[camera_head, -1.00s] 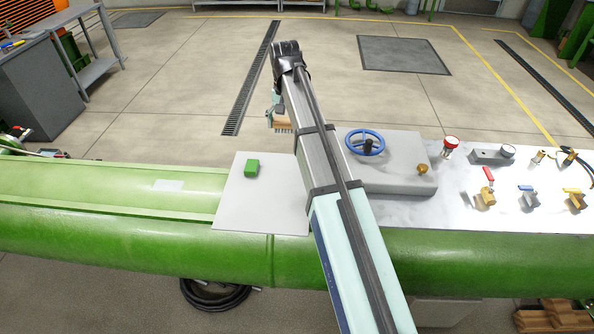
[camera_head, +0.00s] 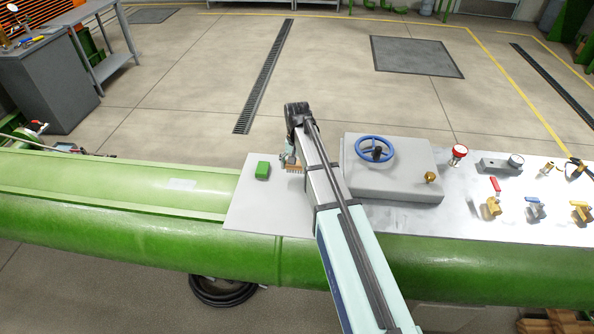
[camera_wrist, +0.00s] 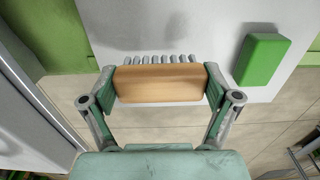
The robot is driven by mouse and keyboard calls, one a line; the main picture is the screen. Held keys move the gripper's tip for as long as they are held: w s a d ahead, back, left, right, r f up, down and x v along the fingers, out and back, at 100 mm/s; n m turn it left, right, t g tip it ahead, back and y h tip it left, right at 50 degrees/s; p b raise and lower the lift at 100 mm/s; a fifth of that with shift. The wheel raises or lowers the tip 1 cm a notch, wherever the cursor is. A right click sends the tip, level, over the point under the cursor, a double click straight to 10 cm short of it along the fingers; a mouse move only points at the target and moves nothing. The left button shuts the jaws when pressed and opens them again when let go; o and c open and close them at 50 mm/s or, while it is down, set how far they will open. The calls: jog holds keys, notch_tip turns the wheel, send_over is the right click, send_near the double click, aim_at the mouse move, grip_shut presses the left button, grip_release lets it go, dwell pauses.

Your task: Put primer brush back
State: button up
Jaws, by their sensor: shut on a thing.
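The primer brush (camera_wrist: 158,83) has a tan wooden block and a row of grey bristles. My gripper (camera_wrist: 160,84) is shut on its block in the wrist view, one finger at each end. The bristles point toward a pale grey plate (camera_wrist: 115,25). In the head view the brush (camera_head: 294,168) shows small beside my arm, over the plate (camera_head: 265,215) near its back edge. My arm hides part of the brush and gripper there. I cannot tell whether the bristles touch the plate.
A green block (camera_head: 262,170) lies on the plate left of the brush; it also shows in the wrist view (camera_wrist: 262,60). Right of my arm stand a grey box with a blue handwheel (camera_head: 375,149) and several valves. The plate's front left is clear.

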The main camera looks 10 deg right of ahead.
aim_at(297, 172)
jog(key=shift+f+p, duration=0.3)
jog(key=shift+f, duration=1.25)
jog(key=shift+f, duration=0.25)
jog(key=o, duration=0.8)
jog(key=shift+c, duration=0.2)
jog(key=shift+r, duration=0.1)
notch_tip(297, 172, up, 12)
jog(key=b, duration=0.3)
jog(key=shift+r, duration=0.15)
